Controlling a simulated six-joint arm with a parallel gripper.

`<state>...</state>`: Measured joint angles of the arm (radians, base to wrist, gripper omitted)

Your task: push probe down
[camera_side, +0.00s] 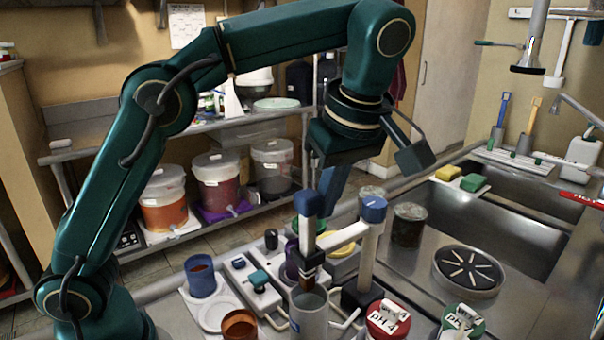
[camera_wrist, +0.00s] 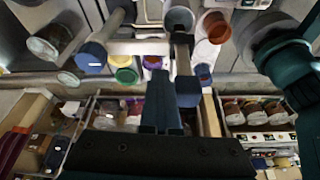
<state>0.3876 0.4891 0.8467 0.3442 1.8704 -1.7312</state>
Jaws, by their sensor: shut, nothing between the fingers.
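The probe (camera_side: 312,205) has a dark blue square cap and stands upright on a pale horizontal arm (camera_side: 342,236) from a white post with a round blue top (camera_side: 373,210). Its dark lower end points into the mouth of a grey cup (camera_side: 309,318); how deep it sits I cannot tell. In the wrist view the probe cap (camera_wrist: 188,92) is just right of my fingers, and the cup (camera_wrist: 180,18) is at the top. My gripper (camera_side: 329,208) is shut and empty, pointing down beside and behind the cap. In the wrist view my gripper (camera_wrist: 161,76) overlaps the probe's surroundings; contact is unclear.
A red-lidded jar (camera_side: 387,318) and a green-lidded jar (camera_side: 462,321) stand at front right. A blue cup (camera_side: 200,276) and an orange-brown cup (camera_side: 239,326) are at left. A round slotted drain plate (camera_side: 469,270) lies right, before the sink (camera_side: 520,220). Buckets (camera_side: 217,183) stand on a shelf behind.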

